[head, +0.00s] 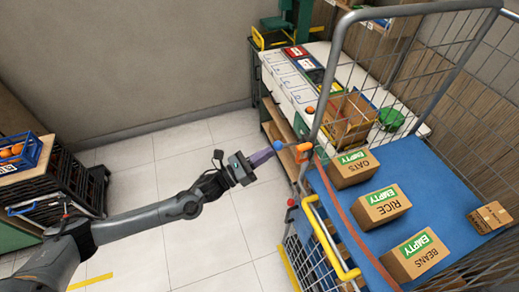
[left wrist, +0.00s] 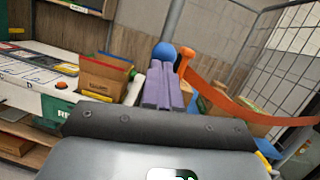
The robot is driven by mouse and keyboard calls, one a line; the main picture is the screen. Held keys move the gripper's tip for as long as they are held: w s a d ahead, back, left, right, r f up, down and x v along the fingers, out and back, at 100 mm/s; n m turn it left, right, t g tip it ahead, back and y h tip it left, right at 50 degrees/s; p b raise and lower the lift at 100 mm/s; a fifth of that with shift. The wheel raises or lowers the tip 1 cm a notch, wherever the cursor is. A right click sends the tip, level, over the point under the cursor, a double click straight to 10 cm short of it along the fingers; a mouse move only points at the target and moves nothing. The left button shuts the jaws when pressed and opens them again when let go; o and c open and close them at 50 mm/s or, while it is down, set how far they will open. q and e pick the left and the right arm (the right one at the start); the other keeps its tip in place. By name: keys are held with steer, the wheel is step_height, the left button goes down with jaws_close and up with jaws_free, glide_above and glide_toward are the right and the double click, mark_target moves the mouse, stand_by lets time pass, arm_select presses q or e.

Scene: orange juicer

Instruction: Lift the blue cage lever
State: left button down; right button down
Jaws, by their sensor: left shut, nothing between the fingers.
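The blue cage lever shows as a round blue knob (head: 277,145) at the near left post of the wire roll cage (head: 336,60). My left gripper (head: 270,153) reaches in from the left, its purple fingers shut and empty, with the tips just at the knob. In the left wrist view the blue knob (left wrist: 164,52) shows just beyond the tips of the purple fingers (left wrist: 163,82). The fingers hide the lever's stem below the knob. I cannot tell whether the tips touch it. My right gripper is not in view.
An orange knob (head: 303,148) with an orange strap sits right beside the blue one. The cage holds boxes marked oats (head: 354,167), rice (head: 381,207) and beans (head: 415,255) on a blue shelf (head: 430,175). A white-topped workbench (head: 285,80) stands behind. The tiled floor below my arm is clear.

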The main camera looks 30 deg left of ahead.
arm_select(q)
steer(key=shift+d+r, duration=0.2)
steer(key=shift+r, duration=0.7)
steer(key=shift+w+d+r, duration=0.15)
steer(key=shift+w+r, duration=0.05)
steer(key=shift+r, duration=0.55)
steer(key=shift+w+d+r, duration=0.15)
steer(key=shift+r, duration=0.6)
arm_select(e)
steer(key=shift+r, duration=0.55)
